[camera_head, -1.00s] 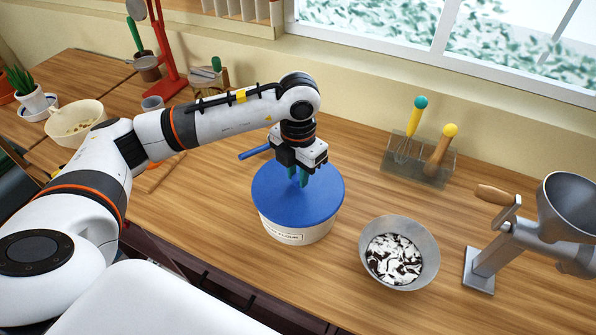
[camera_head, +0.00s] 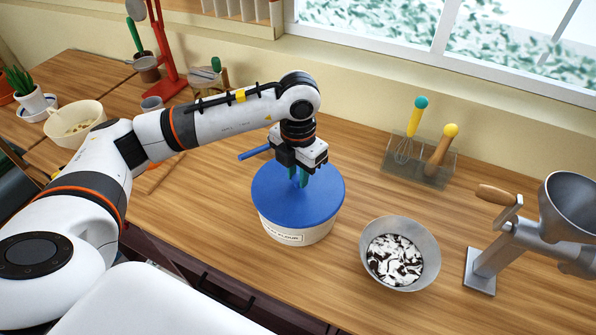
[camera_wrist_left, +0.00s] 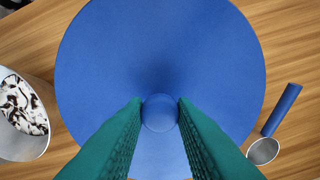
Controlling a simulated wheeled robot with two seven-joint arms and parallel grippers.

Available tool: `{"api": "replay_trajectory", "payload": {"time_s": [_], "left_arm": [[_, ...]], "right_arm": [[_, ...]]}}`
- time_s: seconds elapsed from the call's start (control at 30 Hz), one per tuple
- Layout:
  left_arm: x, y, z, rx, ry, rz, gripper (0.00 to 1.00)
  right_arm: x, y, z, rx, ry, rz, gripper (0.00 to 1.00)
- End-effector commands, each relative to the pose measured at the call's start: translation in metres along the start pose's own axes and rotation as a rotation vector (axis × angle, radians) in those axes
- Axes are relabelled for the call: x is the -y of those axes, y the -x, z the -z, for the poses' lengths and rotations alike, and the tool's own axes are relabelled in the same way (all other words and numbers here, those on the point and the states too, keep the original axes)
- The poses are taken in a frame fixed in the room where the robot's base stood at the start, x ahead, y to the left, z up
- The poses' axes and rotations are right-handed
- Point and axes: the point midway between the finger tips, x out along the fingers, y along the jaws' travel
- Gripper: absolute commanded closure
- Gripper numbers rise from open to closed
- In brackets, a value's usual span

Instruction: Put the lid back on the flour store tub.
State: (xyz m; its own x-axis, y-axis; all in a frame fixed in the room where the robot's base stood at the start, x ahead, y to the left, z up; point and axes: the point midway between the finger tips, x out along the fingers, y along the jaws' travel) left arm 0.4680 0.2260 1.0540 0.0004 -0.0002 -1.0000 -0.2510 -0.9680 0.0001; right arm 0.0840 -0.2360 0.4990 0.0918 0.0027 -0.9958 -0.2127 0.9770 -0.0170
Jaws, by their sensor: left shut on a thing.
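The blue lid (camera_head: 298,205) lies on top of the white flour store tub (camera_head: 300,236), covering its mouth, and looks level. Whether its rim is seated all round I cannot tell. The tub's front label is partly readable. My left gripper (camera_head: 299,178) is above the middle of the lid, its green fingers pointing down. In the left wrist view my left gripper (camera_wrist_left: 159,112) is shut on the round blue knob at the lid's centre, and the lid (camera_wrist_left: 160,45) fills most of the picture. My right gripper is not in view.
A metal bowl (camera_head: 428,255) with dark and white contents stands right of the tub. A metal mill (camera_head: 510,240) stands further right. A holder (camera_head: 415,168) with a whisk is behind. A blue-handled tool (camera_head: 254,153) lies behind the tub. Counter in front is narrow.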

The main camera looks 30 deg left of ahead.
Motion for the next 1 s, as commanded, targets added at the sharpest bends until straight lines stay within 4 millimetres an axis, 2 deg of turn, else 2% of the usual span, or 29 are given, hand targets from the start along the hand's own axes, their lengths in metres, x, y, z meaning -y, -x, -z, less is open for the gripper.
{"api": "replay_trajectory", "payload": {"time_s": [0.13, 0.17, 0.3, 0.5, 0.63, 0.67, 1.0], "left_arm": [[0.0001, 0.0002, 0.0000, 0.000, 0.000, 0.000, 0.99], [0.0001, 0.0002, 0.0000, 0.000, 0.000, 0.000, 0.74], [0.0001, 0.0001, 0.0000, 0.000, 0.000, 0.000, 0.51], [0.0001, 0.0000, -0.0001, 0.000, 0.000, 0.000, 0.50], [0.0000, -0.0002, -0.0001, 0.001, 0.000, 0.000, 0.31], [0.0000, -0.0002, -0.0001, 0.001, 0.000, 0.000, 0.29], [0.0001, 0.0018, -0.0001, 0.000, 0.000, 0.000, 0.29]], "right_arm": [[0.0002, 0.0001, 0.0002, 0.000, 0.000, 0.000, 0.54], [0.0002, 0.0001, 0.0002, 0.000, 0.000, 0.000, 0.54], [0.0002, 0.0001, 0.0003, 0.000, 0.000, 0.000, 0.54], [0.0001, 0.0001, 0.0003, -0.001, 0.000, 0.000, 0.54], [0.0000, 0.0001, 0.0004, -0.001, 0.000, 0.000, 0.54], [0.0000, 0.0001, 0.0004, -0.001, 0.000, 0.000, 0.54], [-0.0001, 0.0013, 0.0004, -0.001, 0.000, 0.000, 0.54]]}}
